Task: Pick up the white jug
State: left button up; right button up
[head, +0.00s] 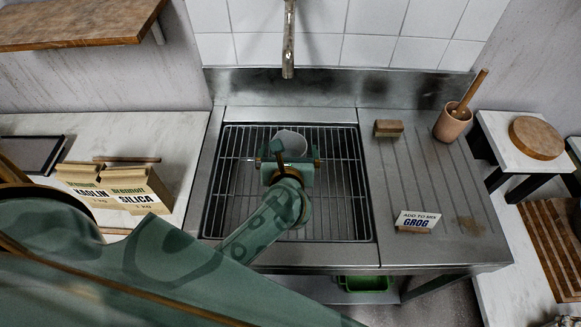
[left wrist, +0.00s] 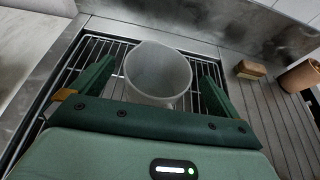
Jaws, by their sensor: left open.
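The white jug (head: 291,142) stands on the wire rack in the sink, mostly hidden behind my left gripper in the head view. In the left wrist view the jug (left wrist: 158,72) looks pale and open at the top, and it sits between the two green fingers. My left gripper (head: 288,163) is open, with one finger on each side of the jug and a visible gap at each side. In the left wrist view the gripper (left wrist: 152,80) shows its palm close to the jug's near side. My right gripper is not in view.
The wire rack (head: 340,205) fills the sink under a tap (head: 288,45). On the right drainboard are a brown block (head: 388,128), a pink pot (head: 452,123) with a wooden tool, and a GROG sign (head: 417,221). Kaolin and silica bags (head: 137,188) stand on the left counter.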

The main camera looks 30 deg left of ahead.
aim_at(289, 138)
pick_arm(q)
jog(key=b+x, duration=0.1)
jog(key=x, duration=0.1)
jog(key=f+b+x, duration=0.1)
jog(key=x, duration=0.1)
jog(key=shift+b, duration=0.3)
jog(key=shift+w+a, duration=0.15)
jog(key=shift+w, duration=0.25)
jog(key=shift+s, duration=0.15)
jog(key=shift+c, duration=0.3)
jog(key=c, duration=1.5)
jog(key=shift+r, duration=0.1)
jog(key=c, duration=0.4)
